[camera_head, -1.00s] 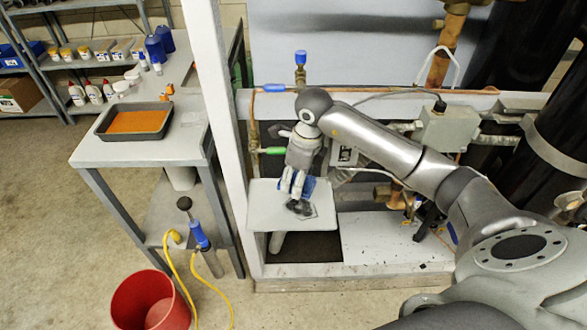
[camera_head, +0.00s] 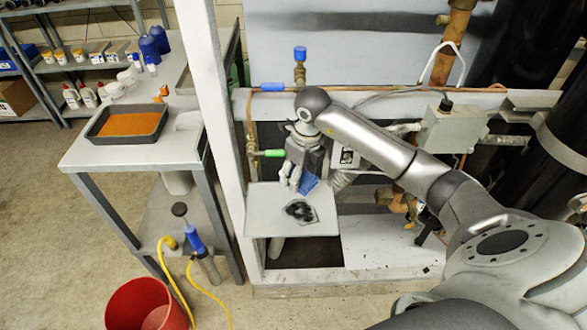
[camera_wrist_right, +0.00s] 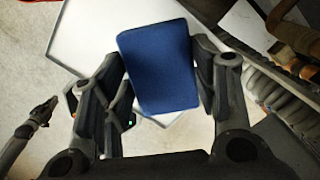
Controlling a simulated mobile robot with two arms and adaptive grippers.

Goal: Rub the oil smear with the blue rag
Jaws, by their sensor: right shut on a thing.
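The blue rag (camera_head: 309,184) is between the fingers of my right gripper (camera_head: 297,184), which is shut on it. In the right wrist view the rag (camera_wrist_right: 158,68) shows as a flat blue piece between the two dark fingers. The oil smear (camera_head: 299,211) is a dark, blotchy patch on the pale square plate (camera_head: 262,212). The gripper and rag are over the back part of the plate, behind the smear in the head view. Whether the rag touches the plate cannot be told. The smear does not show in the wrist view.
A white upright post (camera_head: 215,110) stands left of the plate. A green-handled valve (camera_head: 272,153) and copper pipes are close behind the gripper. A grey bench with an orange-filled tray (camera_head: 127,137) is at left, and a red bucket (camera_head: 143,303) is on the floor.

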